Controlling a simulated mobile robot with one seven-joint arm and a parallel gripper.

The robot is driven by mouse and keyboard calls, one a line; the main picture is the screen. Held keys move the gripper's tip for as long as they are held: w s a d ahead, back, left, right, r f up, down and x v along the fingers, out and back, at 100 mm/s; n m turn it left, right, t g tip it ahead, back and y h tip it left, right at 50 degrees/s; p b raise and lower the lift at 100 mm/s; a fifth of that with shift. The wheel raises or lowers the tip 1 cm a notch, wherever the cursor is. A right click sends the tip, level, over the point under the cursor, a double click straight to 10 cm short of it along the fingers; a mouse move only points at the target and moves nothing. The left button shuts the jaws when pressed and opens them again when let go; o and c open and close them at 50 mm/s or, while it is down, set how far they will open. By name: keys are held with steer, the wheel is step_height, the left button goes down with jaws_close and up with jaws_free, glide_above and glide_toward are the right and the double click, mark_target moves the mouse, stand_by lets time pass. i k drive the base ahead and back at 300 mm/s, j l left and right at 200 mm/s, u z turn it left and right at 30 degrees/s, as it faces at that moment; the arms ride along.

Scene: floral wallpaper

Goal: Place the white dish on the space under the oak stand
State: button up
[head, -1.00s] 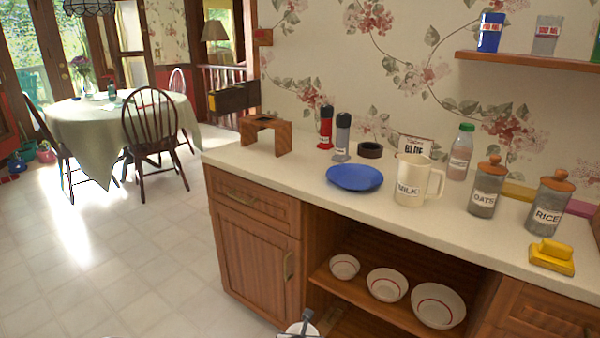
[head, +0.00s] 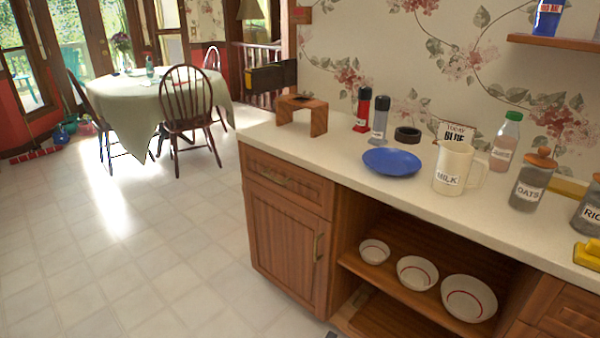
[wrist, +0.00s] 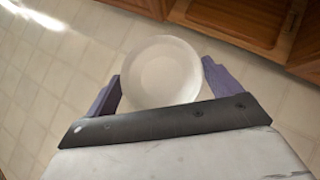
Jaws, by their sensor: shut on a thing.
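The white dish (wrist: 162,72) is in the wrist view, round and shallow, between the two purple fingers of my gripper (wrist: 160,88). My gripper is shut on it and holds it over the tiled floor, in front of the wooden cabinet. The oak stand (head: 303,114) is at the left end of the counter in the head view. It is a small wooden bridge with a slot in its top and an open space beneath. The dish is out of sight in the head view.
A red shaker (head: 362,110), a grey shaker (head: 380,122) and a blue plate (head: 391,162) sit right of the stand on the counter (head: 330,150). A milk jug (head: 452,168) stands farther right. Bowls (head: 417,272) fill the open shelf below.

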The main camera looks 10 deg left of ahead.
mark_target(301, 129)
steer(key=i+j, duration=0.15)
steer(key=j, duration=0.25)
steer(key=i+j+z, duration=0.1)
steer(key=j, duration=0.25)
steer(key=i+j+z, duration=0.35)
steer(key=j, duration=1.05)
steer(key=i+j+z, duration=0.4)
steer(key=j, duration=1.05)
steer(key=k+j+z, duration=0.1)
steer(key=j+z, duration=0.25)
steer(key=j, duration=1.1)
steer(key=j+z, duration=0.1)
steer(key=j, duration=1)
steer(key=k, duration=0.05)
